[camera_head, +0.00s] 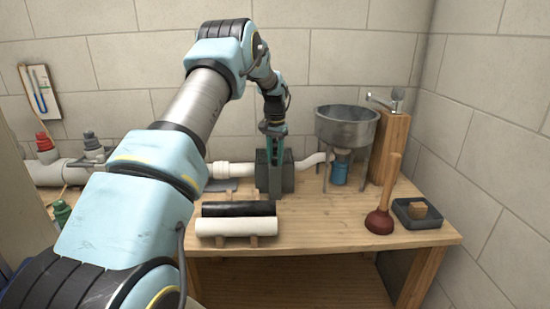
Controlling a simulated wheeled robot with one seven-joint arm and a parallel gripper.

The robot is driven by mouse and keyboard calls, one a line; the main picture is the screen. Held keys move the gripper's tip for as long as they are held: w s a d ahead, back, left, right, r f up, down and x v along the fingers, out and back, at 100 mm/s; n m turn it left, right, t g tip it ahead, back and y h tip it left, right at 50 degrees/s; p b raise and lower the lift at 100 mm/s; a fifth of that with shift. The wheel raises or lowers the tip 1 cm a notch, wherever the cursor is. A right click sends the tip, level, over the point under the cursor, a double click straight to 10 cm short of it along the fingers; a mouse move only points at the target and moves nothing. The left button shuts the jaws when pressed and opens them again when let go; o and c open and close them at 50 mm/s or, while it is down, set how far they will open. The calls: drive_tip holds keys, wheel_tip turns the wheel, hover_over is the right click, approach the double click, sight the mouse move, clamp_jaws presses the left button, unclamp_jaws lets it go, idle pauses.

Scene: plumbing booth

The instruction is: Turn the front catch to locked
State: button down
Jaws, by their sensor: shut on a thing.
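A dark grey box (288,184) stands on the wooden bench, in line with white pipe on both sides. My gripper (274,158) comes down from above at the box, its teal fingers pointing down against the near side and upper part of it. The fingers are close together and shut on a small part there, which appears to be the front catch. The catch itself is mostly hidden by the fingers and too small to make out, so its position cannot be told.
Black and white pipe pieces (237,226) lie on the bench in front of the box. To the right are a grey basin (346,125) on legs, a blue cup (340,174), a wooden post with a tap (389,150), a plunger (380,221) and a dark tray (425,221).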

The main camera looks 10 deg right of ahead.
sight(275, 158)
drive_tip(key=shift+m, duration=1)
drive_tip(key=c, duration=0.5)
unclamp_jaws()
drive_tip(key=shift+r, duration=0.1)
wheel_tip(275, 158, up, 11)
drive_tip(key=b, duration=0.2)
drive_tip(key=shift+b, duration=0.3)
